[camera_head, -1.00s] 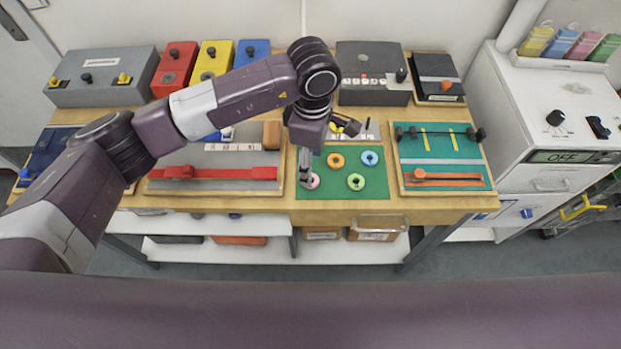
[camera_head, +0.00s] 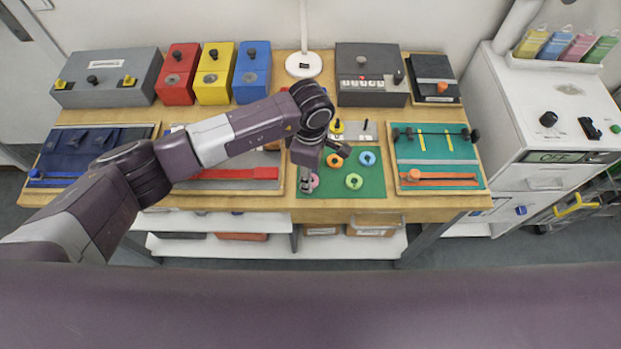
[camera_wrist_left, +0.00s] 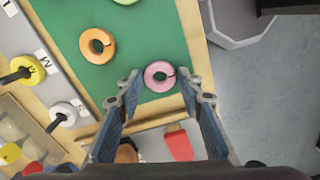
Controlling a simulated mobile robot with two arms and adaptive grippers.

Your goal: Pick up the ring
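A pink ring (camera_wrist_left: 149,78) with a small slit lies on the green mat (camera_wrist_left: 150,35), near its edge. It also shows in the head view (camera_head: 315,182), partly hidden by my left gripper (camera_head: 306,180). In the left wrist view my left gripper (camera_wrist_left: 160,88) is open, with one fingertip on each side of the pink ring and nothing held. I cannot tell the height of the fingertips above the mat. An orange ring (camera_head: 328,161), a blue ring (camera_head: 362,159) and a green ring (camera_head: 347,182) lie on the same mat. My right gripper is not in view.
A teal board (camera_head: 435,170) with an orange strap lies right of the mat. A board with a red strap (camera_head: 235,174) lies left, under my arm. Pegs with yellow and white discs (camera_wrist_left: 64,113) stand beside the mat. Several boxes line the table's back.

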